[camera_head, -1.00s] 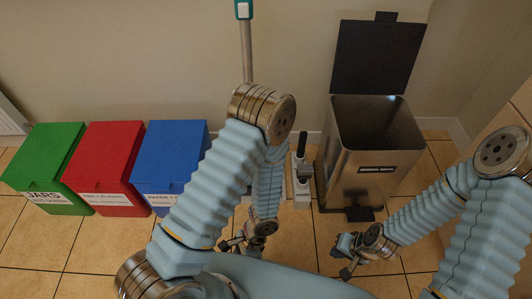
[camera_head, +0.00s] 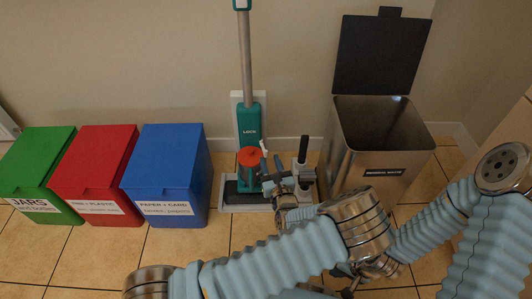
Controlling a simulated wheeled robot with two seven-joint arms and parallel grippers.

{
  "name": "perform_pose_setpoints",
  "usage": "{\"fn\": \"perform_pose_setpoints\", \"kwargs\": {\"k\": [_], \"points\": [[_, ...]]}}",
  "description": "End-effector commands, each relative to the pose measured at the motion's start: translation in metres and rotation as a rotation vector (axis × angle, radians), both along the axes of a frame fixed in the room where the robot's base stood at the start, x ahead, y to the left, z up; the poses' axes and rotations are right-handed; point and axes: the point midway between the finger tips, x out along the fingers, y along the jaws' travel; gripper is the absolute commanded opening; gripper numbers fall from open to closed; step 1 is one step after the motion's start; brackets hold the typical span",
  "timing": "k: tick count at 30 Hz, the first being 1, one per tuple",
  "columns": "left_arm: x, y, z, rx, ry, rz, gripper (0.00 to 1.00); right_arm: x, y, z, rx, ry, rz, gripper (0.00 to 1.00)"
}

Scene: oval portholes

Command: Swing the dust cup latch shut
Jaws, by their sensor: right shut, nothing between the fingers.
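The upright vacuum (camera_head: 247,112) stands against the wall on its floor base, with a teal body marked "LOCK". Its dust cup (camera_head: 251,157) has a red top. A small pale piece (camera_head: 263,146) sticks up at the cup's right side; it may be the latch, but I cannot tell its position. My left gripper (camera_head: 270,181) is at the right side of the dust cup, low down; whether it touches is unclear, and its fingers are too small to read. My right gripper (camera_head: 347,286) is shut and empty low in the view, partly hidden by my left arm.
Green (camera_head: 38,165), red (camera_head: 95,175) and blue (camera_head: 168,170) bins stand at the left. An open steel bin (camera_head: 365,178) with its black lid (camera_head: 380,56) raised stands right of the vacuum. A dark-handled stand (camera_head: 303,150) sits between them.

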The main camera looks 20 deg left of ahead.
Motion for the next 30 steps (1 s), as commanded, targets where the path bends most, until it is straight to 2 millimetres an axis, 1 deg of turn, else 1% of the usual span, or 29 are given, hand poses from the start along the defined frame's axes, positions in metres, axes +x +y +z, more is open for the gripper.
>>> {"fn": "perform_pose_setpoints", "kwargs": {"k": [1,3,6,9,13,20,27,28,30], "points": [[0.010,0.006,-0.002,-0.001,-0.001,0.002,0.38,0.000,0.000,-0.003,0.000,0.000,0.000,0.00],[0.021,0.013,-0.001,0.000,0.000,0.003,0.38,0.000,0.000,-0.004,0.001,0.001,0.000,0.00],[0.034,0.020,-0.001,-0.001,-0.001,0.003,0.38,0.000,0.001,-0.006,0.001,0.001,0.000,0.00],[0.042,0.025,-0.001,-0.002,0.001,0.002,0.38,0.000,0.001,-0.007,0.002,0.001,0.001,0.00],[0.046,0.027,0.000,-0.001,0.001,0.002,0.38,0.000,0.001,-0.007,0.002,0.001,0.001,0.00],[0.047,0.028,0.000,-0.001,0.002,0.002,0.38,0.000,0.001,-0.007,0.002,0.001,0.001,0.00],[0.047,0.028,0.000,-0.001,0.002,0.002,0.02,0.000,0.001,-0.007,0.002,0.001,0.001,0.00],[0.047,0.028,0.000,-0.001,0.002,0.002,0.00,0.000,0.001,-0.007,0.002,0.001,0.001,0.00],[0.046,0.027,0.000,-0.001,0.002,0.002,0.00,0.000,0.001,-0.007,0.002,0.001,0.001,0.00]]}}
